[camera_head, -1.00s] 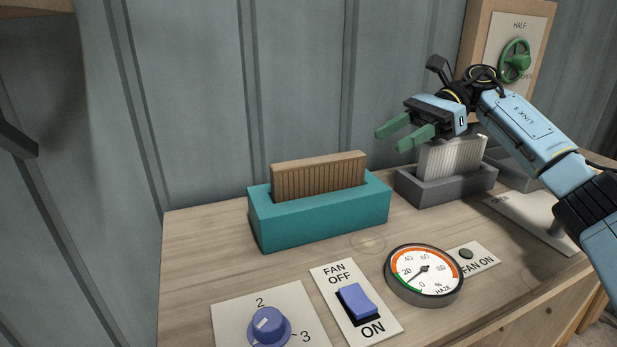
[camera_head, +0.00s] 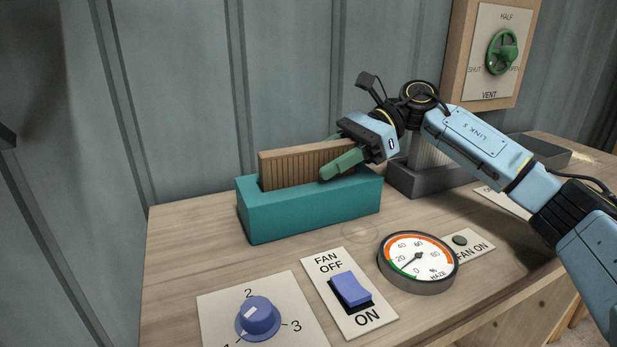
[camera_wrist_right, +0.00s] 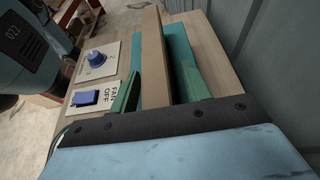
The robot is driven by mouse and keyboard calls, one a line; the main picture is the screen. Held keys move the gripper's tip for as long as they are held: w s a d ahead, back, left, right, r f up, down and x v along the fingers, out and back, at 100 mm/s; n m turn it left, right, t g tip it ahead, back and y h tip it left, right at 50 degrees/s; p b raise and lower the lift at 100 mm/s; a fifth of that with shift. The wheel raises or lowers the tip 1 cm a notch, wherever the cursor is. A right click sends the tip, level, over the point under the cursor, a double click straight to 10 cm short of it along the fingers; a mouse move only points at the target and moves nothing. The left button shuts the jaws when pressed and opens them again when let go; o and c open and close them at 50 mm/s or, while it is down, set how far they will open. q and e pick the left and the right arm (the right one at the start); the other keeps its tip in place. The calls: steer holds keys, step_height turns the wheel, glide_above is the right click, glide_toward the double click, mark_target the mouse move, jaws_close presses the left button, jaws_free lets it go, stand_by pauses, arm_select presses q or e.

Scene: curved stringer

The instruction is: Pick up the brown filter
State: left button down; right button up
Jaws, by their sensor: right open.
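The brown filter (camera_head: 285,171) is a pleated block standing upright in the teal holder (camera_head: 310,212) on the bench. My right gripper (camera_head: 334,156) is at the filter's right end, with its green fingers open on either side. One finger shows in front of the filter; the other is mostly hidden behind it. In the right wrist view, the brown filter (camera_wrist_right: 155,60) runs between the two green fingers. A gap shows between the filter and the right-hand finger; contact at the left-hand one is hard to tell. My left gripper is not in view.
A grey holder (camera_head: 425,181) with a white filter (camera_head: 427,150) stands to the right, partly behind my arm. In front are a blue knob (camera_head: 257,318), a fan switch (camera_head: 351,290) and a haze gauge (camera_head: 417,260). A corrugated wall (camera_head: 190,90) is close behind.

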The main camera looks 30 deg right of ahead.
jaws_close()
stand_by(0.3)
steer(key=shift+r, duration=0.1)
